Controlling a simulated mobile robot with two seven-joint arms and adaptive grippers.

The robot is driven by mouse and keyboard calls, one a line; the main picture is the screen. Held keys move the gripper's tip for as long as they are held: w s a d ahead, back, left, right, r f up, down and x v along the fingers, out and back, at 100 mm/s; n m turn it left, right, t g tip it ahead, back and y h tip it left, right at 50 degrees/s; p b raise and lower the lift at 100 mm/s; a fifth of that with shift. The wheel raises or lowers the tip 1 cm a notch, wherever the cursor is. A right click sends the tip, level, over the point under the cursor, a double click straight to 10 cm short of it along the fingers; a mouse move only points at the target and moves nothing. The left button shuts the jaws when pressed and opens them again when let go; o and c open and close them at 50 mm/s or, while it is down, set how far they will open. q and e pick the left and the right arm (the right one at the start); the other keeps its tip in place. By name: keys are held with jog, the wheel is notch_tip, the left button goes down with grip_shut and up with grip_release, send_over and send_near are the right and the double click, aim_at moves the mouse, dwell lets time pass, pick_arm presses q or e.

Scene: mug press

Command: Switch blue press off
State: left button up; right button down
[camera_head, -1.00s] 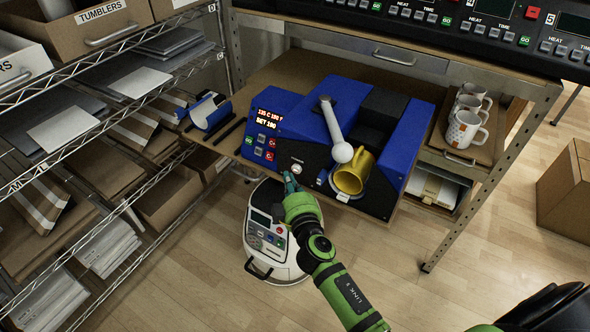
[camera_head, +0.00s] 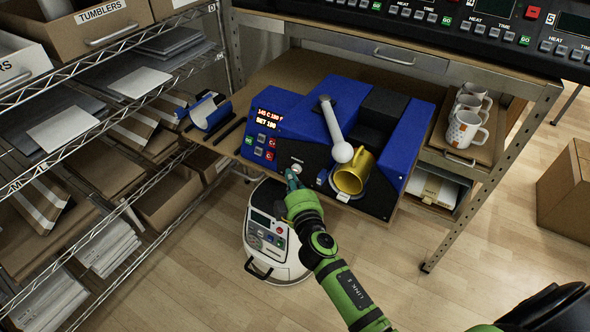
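The blue press (camera_head: 312,122) stands on the workbench, with its display (camera_head: 267,119) lit in red and white digits. Below the display are several small buttons, red and green among them. A white lever (camera_head: 333,125) with a round knob sticks up from its middle. A yellow mug (camera_head: 352,173) sits in the press to the right of the knob. My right gripper (camera_head: 290,178) is at the lower front panel, close to a round white control (camera_head: 296,169). The fingertips are small and partly hidden, and contact is unclear. My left gripper is not in view.
Patterned white mugs (camera_head: 467,124) stand in a tray right of the press. A white machine (camera_head: 272,235) sits on the floor under the bench front. Wire shelves (camera_head: 110,150) with boxes fill the left. A cardboard box (camera_head: 566,190) stands on the floor at right.

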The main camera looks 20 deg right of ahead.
jog(key=shift+w+d, duration=0.3)
jog(key=shift+d, duration=0.1)
dwell(0.7)
jog(key=shift+s+a, duration=0.6)
jog(key=shift+a, duration=0.15)
jog(key=s+a+b, duration=0.2)
jog(key=s+a, duration=0.1)
jog(key=a, duration=0.1)
jog(key=shift+s+a, duration=0.35)
jog(key=shift+a, duration=0.05)
jog(key=shift+d, duration=0.1)
dwell(1.2)
